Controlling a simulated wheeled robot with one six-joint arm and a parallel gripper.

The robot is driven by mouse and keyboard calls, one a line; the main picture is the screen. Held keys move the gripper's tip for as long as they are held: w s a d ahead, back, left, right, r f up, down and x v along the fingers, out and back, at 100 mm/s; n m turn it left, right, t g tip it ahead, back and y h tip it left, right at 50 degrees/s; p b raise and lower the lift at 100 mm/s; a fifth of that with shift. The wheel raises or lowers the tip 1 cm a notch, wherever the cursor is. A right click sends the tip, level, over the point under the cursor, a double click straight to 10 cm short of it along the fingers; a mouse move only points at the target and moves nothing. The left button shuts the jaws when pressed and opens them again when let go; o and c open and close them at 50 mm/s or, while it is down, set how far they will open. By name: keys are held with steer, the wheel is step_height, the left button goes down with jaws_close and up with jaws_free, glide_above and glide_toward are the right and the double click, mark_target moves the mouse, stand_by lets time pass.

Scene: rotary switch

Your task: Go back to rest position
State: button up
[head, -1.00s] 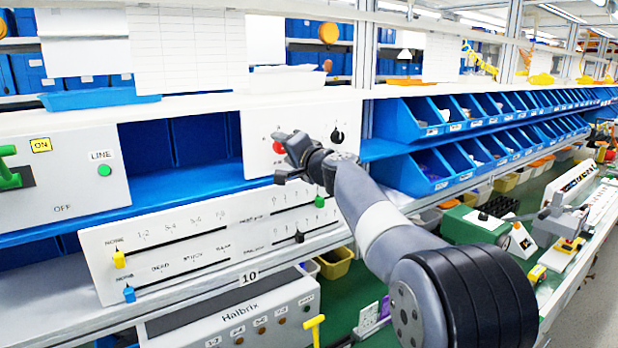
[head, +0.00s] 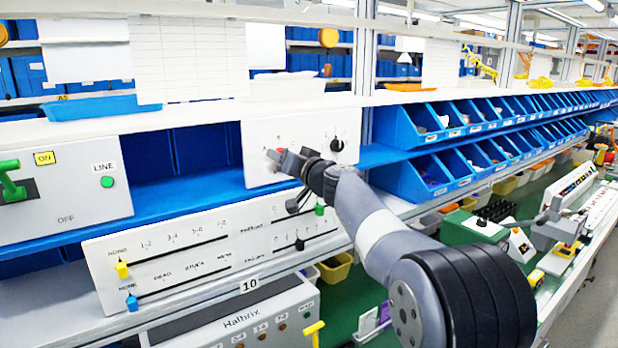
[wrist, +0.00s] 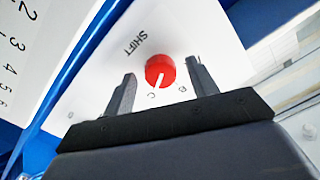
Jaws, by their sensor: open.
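My gripper (head: 283,182) is in front of the white panel (head: 262,135) with the rotary switches, near its lower edge. In the wrist view my gripper (wrist: 162,90) is open, its two fingers on either side of the view of the red knob (wrist: 160,71). The red knob lies beyond the fingertips and nothing is held. Its white pointer mark is near the letter C, under the word SHIFT. In the head view the red knob is largely hidden behind my gripper. A black knob (head: 337,145) shows uncovered at the panel's right.
A slider panel (head: 160,240) with yellow, blue, green and black sliders stands below my gripper. A box with a green lever (head: 10,183) is at the left. Blue bins (head: 405,172) line the shelf at the right. A grey Halbrix box (head: 245,320) sits lower down.

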steer(key=shift+n+p, duration=0.6)
steer(key=shift+n, duration=0.4)
steer(key=shift+f, duration=0.1)
